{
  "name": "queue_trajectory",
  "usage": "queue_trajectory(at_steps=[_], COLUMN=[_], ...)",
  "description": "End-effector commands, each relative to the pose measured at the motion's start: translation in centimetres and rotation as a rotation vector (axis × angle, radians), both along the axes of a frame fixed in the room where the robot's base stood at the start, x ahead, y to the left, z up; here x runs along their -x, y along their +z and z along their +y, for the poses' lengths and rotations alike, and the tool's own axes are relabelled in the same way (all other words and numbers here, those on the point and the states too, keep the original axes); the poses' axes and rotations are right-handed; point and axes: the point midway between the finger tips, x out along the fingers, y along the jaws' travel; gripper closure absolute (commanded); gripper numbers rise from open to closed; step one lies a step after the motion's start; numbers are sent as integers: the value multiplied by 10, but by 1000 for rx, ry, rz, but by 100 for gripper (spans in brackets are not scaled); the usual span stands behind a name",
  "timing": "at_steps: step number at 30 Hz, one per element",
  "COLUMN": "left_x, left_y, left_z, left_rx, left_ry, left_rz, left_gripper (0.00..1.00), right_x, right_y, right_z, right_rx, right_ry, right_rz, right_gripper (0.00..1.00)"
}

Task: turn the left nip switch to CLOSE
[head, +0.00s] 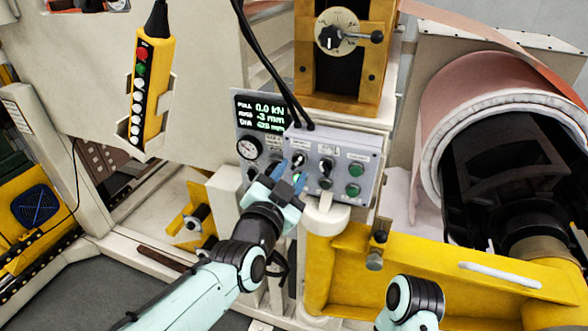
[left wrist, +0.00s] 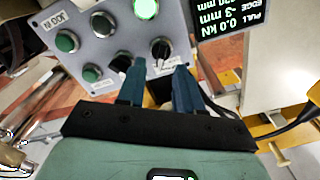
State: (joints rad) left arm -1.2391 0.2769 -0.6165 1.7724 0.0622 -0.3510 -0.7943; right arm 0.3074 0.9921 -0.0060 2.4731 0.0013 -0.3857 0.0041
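The grey control panel (head: 340,150) carries a black rotary knob (head: 298,160) at its upper left, which I take for the left nip switch. It also shows in the left wrist view (left wrist: 160,48), with a white pointer mark; its labels are too small to read. A second knob (head: 326,166) sits to its right. My left gripper (head: 289,177) is at the panel's left part, just by the left knob. In the left wrist view its two blue fingers (left wrist: 159,82) are apart, with the knob just beyond the gap; contact is unclear. My right gripper is out of view.
Green buttons (head: 355,170) are on the panel's right side, and a lit green lamp (left wrist: 146,8) is near the left knob. A readout (head: 260,112) and a gauge (head: 249,148) adjoin at left. Black cables (head: 272,70) hang above. A yellow pendant (head: 152,85) is at left.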

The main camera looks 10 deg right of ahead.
Motion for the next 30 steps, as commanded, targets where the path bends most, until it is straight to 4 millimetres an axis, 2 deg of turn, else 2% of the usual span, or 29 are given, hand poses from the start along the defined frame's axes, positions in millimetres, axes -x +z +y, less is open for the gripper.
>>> queue_trajectory(at_steps=[1, 6, 16, 17, 18, 20, 30], left_x=[-8, -20, -23, -23, -23, -23, -23], left_y=[1, 2, 0, 0, 0, 0, 0], left_z=[-4, -13, -15, -15, -15, -15, -15], left_rx=[-3, -1, 1, 1, 1, 1, 15], left_ry=[3, 1, 0, 0, 0, 0, 0], left_rz=[0, 0, 1, 1, 1, 1, 10], left_gripper=[65, 65, 65, 68, 81, 100, 100], right_x=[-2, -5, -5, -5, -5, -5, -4], right_y=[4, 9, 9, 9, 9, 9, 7], right_z=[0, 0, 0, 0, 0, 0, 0], right_rx=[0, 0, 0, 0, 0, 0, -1], right_ry=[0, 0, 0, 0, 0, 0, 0], right_rz=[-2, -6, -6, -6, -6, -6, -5], right_gripper=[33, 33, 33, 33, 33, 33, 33])
